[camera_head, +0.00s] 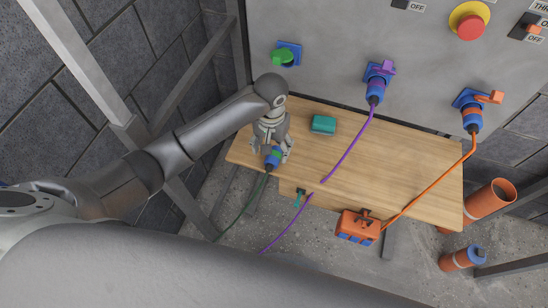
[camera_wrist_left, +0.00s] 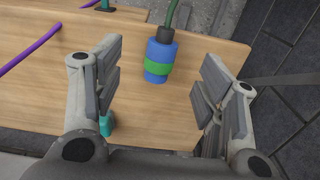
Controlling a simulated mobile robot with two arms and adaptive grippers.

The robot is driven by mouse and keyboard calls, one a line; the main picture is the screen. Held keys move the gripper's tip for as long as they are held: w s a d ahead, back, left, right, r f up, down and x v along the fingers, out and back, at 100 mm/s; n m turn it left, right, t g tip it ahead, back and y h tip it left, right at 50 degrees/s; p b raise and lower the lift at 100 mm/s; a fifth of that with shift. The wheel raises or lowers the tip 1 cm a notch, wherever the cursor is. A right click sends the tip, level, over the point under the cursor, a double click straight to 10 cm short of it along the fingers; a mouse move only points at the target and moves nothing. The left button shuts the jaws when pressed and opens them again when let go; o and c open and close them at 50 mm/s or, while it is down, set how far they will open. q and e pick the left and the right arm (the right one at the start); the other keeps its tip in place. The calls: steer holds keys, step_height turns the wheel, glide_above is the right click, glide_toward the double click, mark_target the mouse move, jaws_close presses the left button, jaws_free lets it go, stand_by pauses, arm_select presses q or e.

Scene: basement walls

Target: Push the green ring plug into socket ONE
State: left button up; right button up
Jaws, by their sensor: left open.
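The green ring plug is blue with a green band (camera_head: 272,157) and lies on the wooden table near its front left edge, its dark green cable running off the edge. In the left wrist view the plug (camera_wrist_left: 158,62) lies between the fingers, with gaps on both sides. My left gripper (camera_head: 270,151) is open above the plug. On the grey panel, the leftmost socket (camera_head: 290,48) has a blue plate and a green cap and holds no plug. I cannot read a number ONE on any socket. My right gripper is not in view.
A teal block (camera_head: 323,125) lies on the table (camera_head: 410,165). Blue plugs with purple (camera_head: 375,91) and orange (camera_head: 472,118) cables sit in the other sockets. The purple cable crosses the table. An orange box (camera_head: 358,226) and orange pipes (camera_head: 489,199) stand in front and right.

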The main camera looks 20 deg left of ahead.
mark_target(271, 161)
arm_select(q)
step_height(271, 161, down, 6)
steer(key=shift+r, duration=0.15)
stand_by(0.3)
steer(key=shift+w+a+f+b, duration=0.1)
steer(key=shift+w+f+b, duration=0.1)
steer(key=shift+f, duration=0.65)
steer(key=shift+w+a+f+b, duration=0.1)
steer(key=shift+f+b, duration=0.05)
steer(key=shift+f, duration=0.75)
steer(key=shift+w+a+f+b, duration=0.1)
steer(key=shift+f+b, duration=0.1)
steer(key=shift+f, duration=0.65)
steer(key=c, duration=1.1)
steer(key=shift+r, duration=0.1)
